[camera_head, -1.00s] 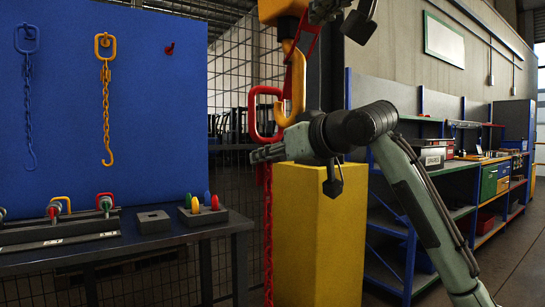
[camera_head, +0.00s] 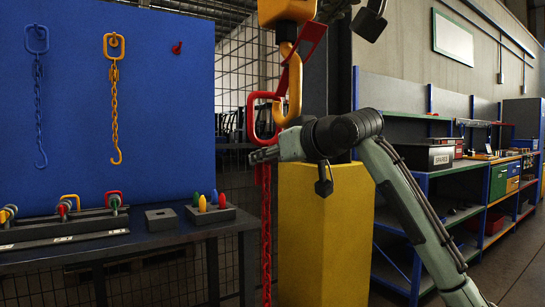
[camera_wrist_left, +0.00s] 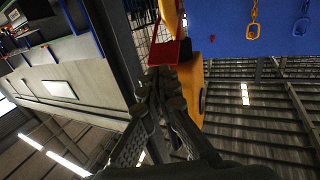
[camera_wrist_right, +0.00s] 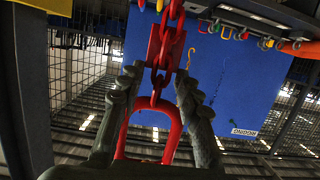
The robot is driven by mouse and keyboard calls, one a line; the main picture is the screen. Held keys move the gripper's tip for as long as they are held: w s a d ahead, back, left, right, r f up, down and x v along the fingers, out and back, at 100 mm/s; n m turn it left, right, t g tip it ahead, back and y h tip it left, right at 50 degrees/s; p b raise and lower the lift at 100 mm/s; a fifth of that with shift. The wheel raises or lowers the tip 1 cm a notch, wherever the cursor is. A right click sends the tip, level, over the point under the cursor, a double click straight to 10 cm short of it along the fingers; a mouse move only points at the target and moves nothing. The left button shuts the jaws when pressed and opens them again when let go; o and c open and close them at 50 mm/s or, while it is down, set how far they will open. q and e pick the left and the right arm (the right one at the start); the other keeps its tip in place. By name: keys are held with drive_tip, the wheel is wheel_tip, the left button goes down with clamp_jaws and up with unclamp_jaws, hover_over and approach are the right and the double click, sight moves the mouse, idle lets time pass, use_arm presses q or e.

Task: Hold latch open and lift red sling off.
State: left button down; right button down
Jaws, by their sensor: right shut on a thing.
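A yellow hook (camera_head: 293,95) hangs below a yellow block (camera_head: 286,10) at top centre. Its red latch (camera_head: 310,42) slants up and out to the right. My left gripper (camera_head: 328,12) is at the latch's upper end; in the left wrist view its fingertips are together against the red latch (camera_wrist_left: 164,53). The red sling has a ring (camera_head: 253,118) at the hook's left and a chain (camera_head: 266,220) hanging down. Whether the ring is around the hook is unclear. My right gripper (camera_head: 262,155) is shut on the sling at the ring's lower end; the right wrist view shows the red ring (camera_wrist_right: 150,130) between its fingers.
A yellow pedestal (camera_head: 322,235) stands below the hook. A blue board (camera_head: 75,120) with a hanging yellow chain (camera_head: 114,110) is at left, behind a dark bench (camera_head: 150,243) with fixtures. Shelves (camera_head: 455,190) stand at right.

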drive_tip(key=shift+x, duration=2.35)
drive_tip(key=shift+a+r, duration=0.1)
drive_tip(key=shift+r, duration=0.05)
use_arm(q)
drive_tip(key=s+d+f, duration=0.3)
drive_tip(key=s+d, duration=0.2)
drive_tip(key=s, duration=0.3)
drive_tip(key=shift+d, duration=0.35)
drive_tip(key=shift+r, duration=0.1)
